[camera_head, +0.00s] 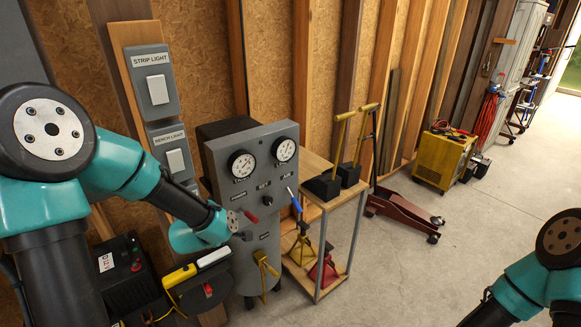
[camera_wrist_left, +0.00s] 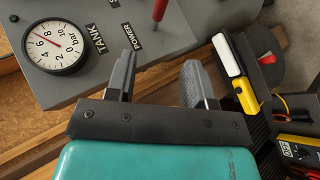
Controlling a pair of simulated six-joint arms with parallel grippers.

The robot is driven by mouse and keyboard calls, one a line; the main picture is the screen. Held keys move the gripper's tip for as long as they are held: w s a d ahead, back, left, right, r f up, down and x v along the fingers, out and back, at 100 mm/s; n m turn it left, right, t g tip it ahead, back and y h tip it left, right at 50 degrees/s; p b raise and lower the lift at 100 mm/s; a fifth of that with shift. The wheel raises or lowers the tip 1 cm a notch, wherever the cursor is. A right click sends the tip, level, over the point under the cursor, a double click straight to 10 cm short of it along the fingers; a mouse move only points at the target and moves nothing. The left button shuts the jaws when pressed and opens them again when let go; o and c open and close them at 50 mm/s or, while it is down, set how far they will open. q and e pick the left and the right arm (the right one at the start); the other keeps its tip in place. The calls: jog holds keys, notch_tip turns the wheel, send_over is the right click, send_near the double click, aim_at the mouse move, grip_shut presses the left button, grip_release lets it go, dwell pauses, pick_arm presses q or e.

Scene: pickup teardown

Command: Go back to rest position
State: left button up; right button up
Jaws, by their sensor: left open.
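My left gripper (camera_head: 243,228) is in front of the grey compressor panel (camera_head: 258,172) in the head view. In the left wrist view, the gripper (camera_wrist_left: 160,78) has its two grey fingers apart, with nothing between them. The fingers are close to the panel's lower edge, beside a red lever (camera_wrist_left: 159,10) and a round pressure gauge (camera_wrist_left: 55,45). I cannot tell whether they touch the panel. My right arm shows at the lower right of the head view, and its gripper is out of the picture.
Light switches (camera_head: 158,88) are on the wall at left. A black charger (camera_head: 125,275) and a yellow-and-white tool (camera_head: 190,268) are below my left arm. A wooden stand (camera_head: 335,195) is right of the panel, with a floor jack (camera_head: 400,208) beyond. Open concrete floor (camera_head: 430,240) lies at right.

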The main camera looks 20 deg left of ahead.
pick_arm(q)
jog(key=s+d+f+m+g+h, duration=0.1)
jog(key=s+d+f+m+g, duration=0.2)
jog(key=f, duration=0.6)
jog(key=s+d+f+m+g+h, duration=0.1)
jog(key=s+d+f+m+g, duration=0.2)
jog(key=s+d+f+m, duration=0.3)
jog(key=s+d+f+m+g+h, duration=0.1)
jog(key=s+d+f+m+g, duration=0.3)
jog(key=s+f, duration=0.4)
notch_tip(320, 180, down, 6)
jog(key=shift+s+d+r+m+h, duration=0.15)
jog(key=shift+d+m+h, duration=0.25)
jog(key=shift+d+m, duration=0.3)
